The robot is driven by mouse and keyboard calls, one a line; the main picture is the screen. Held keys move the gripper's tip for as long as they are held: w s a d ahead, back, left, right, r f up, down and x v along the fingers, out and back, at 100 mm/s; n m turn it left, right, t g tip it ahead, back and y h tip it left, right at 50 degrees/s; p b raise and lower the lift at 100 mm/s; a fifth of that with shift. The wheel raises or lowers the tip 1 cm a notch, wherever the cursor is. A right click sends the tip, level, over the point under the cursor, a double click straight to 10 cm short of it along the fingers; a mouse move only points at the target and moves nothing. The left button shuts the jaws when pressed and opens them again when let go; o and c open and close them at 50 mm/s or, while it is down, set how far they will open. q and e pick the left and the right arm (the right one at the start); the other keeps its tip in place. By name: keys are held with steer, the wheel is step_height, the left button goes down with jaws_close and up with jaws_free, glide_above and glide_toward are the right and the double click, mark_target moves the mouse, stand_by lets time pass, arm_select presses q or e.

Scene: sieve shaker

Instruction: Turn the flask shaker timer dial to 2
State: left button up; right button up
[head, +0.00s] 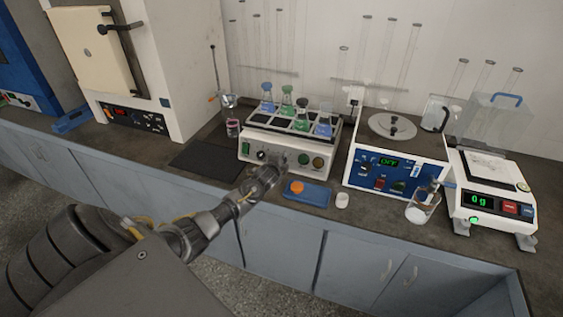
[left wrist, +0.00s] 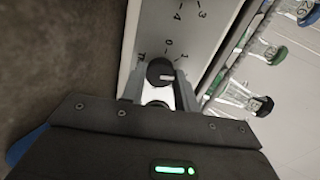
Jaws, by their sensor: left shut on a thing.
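The flask shaker (head: 254,172) is a white box with flasks on its top tray, standing on the counter in the head view. My left gripper (head: 278,163) reaches its front panel and covers part of it. In the left wrist view, the black round timer dial (left wrist: 155,70) sits between the two fingers of my left gripper (left wrist: 160,80), which is shut on it. A pale pointer on the dial points to the right of that picture. Digits 0, 1, 3 and 4 show on the panel; the exact reading is unclear. My right gripper is out of view.
Another black knob (head: 261,155) and a green button (head: 303,160) flank my gripper. A blue tray (head: 316,196) with an orange item (head: 296,187) lies before the shaker.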

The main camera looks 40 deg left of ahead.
arm_select(q)
steer(key=shift+f+m, duration=0.1)
steer(key=shift+m, duration=1)
steer(key=shift+d, duration=0.1)
steer(key=o, duration=1)
steer(key=shift+c, duration=0.2)
steer(key=v, duration=1.1)
steer(key=shift+b, duration=0.45)
steer(key=shift+f, duration=0.1)
